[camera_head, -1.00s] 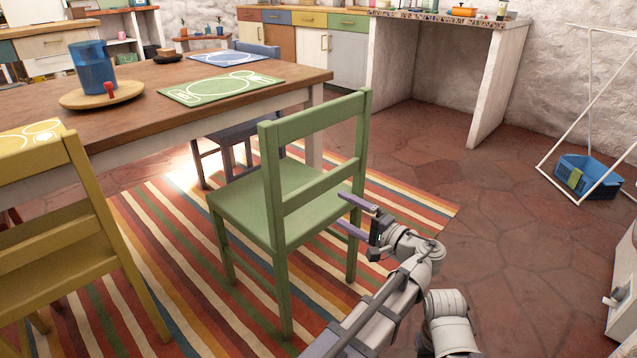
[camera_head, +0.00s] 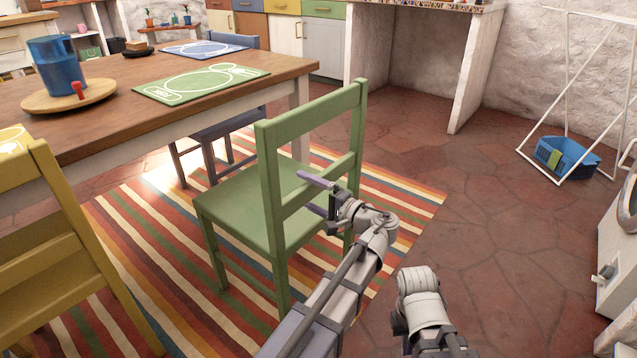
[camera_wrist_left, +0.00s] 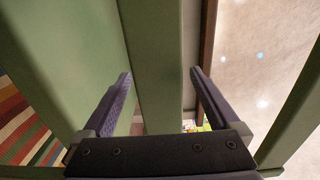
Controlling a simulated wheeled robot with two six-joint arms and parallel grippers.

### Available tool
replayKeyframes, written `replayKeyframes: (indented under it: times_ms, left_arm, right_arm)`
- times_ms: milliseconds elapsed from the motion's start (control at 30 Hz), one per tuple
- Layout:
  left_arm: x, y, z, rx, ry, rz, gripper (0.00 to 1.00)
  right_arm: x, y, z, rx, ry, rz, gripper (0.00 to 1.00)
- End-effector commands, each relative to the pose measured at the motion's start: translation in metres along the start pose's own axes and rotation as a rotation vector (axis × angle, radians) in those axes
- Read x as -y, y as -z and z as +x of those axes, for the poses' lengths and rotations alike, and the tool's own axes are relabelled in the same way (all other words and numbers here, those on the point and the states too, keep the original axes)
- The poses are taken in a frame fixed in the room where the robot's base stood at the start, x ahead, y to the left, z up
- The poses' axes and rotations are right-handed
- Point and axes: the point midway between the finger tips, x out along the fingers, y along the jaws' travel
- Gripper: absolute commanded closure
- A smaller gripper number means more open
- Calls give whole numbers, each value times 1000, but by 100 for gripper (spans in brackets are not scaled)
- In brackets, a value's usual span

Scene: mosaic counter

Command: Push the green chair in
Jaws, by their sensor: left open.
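The green chair (camera_head: 235,207) stands on the striped rug at the near side of the wooden table (camera_head: 130,105), its seat facing the table and its back towards me. My left gripper (camera_head: 312,195) is open at the chair's back, at the height of the lower slat. In the left wrist view a green chair bar (camera_wrist_left: 155,50) runs between the two open fingers (camera_wrist_left: 160,82). I cannot tell whether they touch it. My right arm shows at the bottom right, but its gripper is out of view.
The striped rug (camera_head: 150,255) lies under the chairs. Tiled floor (camera_head: 480,250) is free at the right. A white rack with a blue basket (camera_head: 575,158) stands beyond.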

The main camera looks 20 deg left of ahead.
Motion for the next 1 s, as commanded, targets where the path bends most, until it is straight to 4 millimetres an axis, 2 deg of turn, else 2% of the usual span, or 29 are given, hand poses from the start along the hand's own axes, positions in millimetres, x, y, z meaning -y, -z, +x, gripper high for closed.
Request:
replayKeyframes:
  times_ms: [167,1000]
  left_arm:
    - [0,0,0,0,0,0,5]
    - [1,0,0,-1,3,0,100]
  right_arm:
    - [0,0,0,0,0,0,100]
    - [0,0,0,0,0,0,100]
